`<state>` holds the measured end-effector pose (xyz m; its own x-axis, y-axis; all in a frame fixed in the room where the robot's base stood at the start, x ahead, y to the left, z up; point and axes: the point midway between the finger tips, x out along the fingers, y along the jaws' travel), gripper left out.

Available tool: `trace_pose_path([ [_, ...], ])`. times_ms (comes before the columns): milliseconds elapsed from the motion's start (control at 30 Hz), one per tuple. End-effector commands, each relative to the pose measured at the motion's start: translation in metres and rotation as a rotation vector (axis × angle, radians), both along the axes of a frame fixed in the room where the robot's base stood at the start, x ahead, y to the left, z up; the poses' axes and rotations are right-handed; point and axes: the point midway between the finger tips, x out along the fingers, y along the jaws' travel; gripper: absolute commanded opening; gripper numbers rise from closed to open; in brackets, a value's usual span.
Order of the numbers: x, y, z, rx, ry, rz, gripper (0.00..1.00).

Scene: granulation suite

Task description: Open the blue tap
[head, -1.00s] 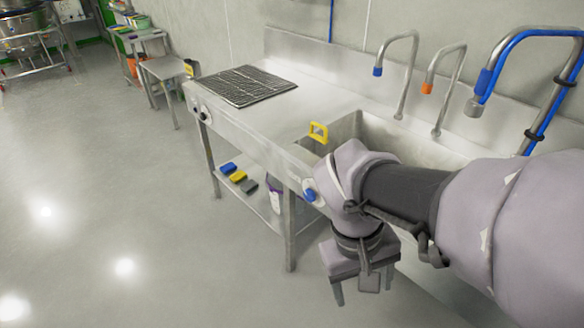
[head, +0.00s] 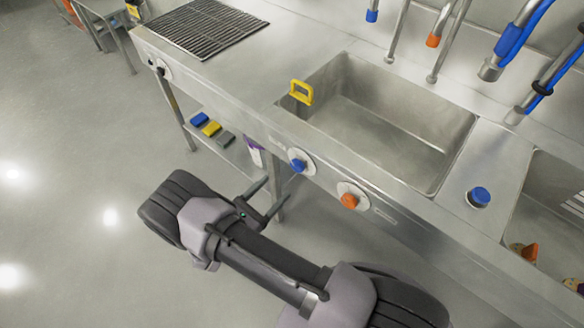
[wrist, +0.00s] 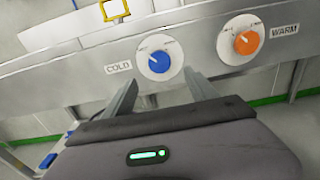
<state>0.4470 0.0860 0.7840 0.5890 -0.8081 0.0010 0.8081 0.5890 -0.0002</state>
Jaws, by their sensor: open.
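The blue tap knob (head: 298,165) sits on a round white dial on the front panel of the steel sink unit. In the wrist view the blue knob (wrist: 158,62) is beside a COLD label, and a pale mark on it points up and to the left. My gripper (head: 274,192) is open and empty, in front of the panel, below and left of the knob in the head view. In the wrist view my gripper's fingers (wrist: 160,78) are spread, with the knob just above and between their tips. I see no contact with the knob.
An orange knob (head: 349,200) is just right of the blue one, labelled WARM. A yellow-handled item (head: 301,92) stands at the basin's (head: 400,140) left edge. A separate blue cap (head: 480,196) is on the counter. The floor (head: 70,180) at left is clear.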

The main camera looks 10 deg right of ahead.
Motion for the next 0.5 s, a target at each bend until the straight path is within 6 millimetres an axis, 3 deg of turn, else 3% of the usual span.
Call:
trace_pose_path([
  [200, 0.036, -0.052, -0.003, 0.002, 0.001, -0.006, 0.67],
  [500, 0.057, -0.079, -0.001, 0.002, 0.001, -0.002, 0.67],
])
